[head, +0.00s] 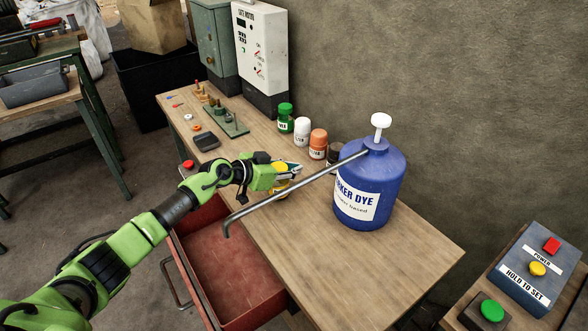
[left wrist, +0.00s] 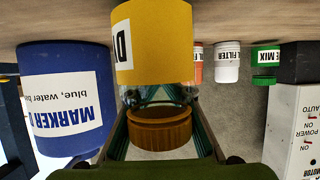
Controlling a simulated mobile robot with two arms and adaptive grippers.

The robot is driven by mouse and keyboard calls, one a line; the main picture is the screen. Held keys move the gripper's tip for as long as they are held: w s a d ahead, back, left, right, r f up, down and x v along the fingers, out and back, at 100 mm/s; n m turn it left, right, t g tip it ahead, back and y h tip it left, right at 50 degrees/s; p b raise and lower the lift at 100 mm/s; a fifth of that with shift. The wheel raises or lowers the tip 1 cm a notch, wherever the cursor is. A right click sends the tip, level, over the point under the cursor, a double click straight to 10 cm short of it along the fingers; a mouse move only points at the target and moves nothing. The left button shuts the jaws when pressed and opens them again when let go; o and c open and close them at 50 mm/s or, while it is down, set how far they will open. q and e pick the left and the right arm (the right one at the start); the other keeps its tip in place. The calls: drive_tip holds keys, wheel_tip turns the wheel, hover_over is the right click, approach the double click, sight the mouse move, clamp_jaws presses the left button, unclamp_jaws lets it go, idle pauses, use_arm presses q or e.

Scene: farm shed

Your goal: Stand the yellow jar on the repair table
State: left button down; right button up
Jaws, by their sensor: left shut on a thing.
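My left gripper (head: 285,172) is shut on the yellow jar (head: 281,190), above the front part of the wooden table (head: 400,265). The jar's yellow body also shows large in the left wrist view (left wrist: 165,35), with its dark yellow lid (left wrist: 160,130) between my fingers. That view is upside down, and the jar's base is cut off, so I cannot tell whether it touches the tabletop. The jar looks about upright. My right gripper is not in view.
A blue dye jug (head: 370,185) with a long spout stands right of the jar; the spout reaches close by. Green, white and orange jars (head: 318,143) line the wall. A red drawer (head: 215,255) stands open below. The table's near right is clear.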

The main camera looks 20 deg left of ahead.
use_arm(q)
drive_tip(key=shift+f, duration=0.1)
drive_tip(key=c, duration=2.1)
unclamp_jaws()
drive_tip(key=o, duration=0.3)
drive_tip(key=shift+o, duration=0.2)
drive_tip(key=shift+s+a+r, duration=0.2)
drive_tip(key=shift+r, duration=0.05)
drive_tip(key=p+v, duration=0.1)
drive_tip(key=v, duration=1)
drive_tip(key=shift+s, duration=0.15)
drive_tip(key=shift+a, duration=0.15)
